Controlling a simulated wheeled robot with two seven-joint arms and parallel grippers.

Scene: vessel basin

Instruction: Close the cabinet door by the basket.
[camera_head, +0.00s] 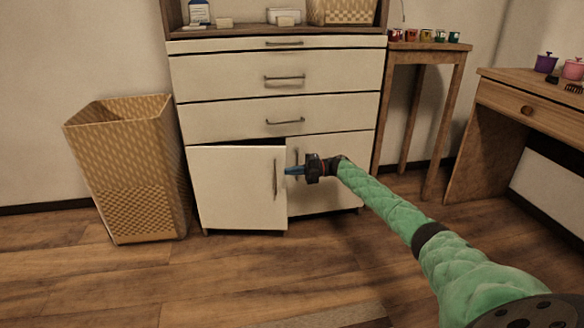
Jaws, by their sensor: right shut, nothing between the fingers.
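The white cabinet (270,118) stands against the wall with drawers above and two doors below. Its left door (235,188), beside the woven basket (130,172), stands slightly ajar, with a dark gap along its top and its lower edge forward of the cabinet front. The door's vertical handle (275,179) is near its right edge. The right door (330,195) looks shut and is partly hidden by my right gripper. My left gripper is not in view.
A narrow wooden stand (430,50) holding several small cups stands right of the cabinet. A wooden desk (500,95) with pots is at the far right. The wooden floor (200,280) in front is mostly clear, with a rug edge (335,317) at the bottom.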

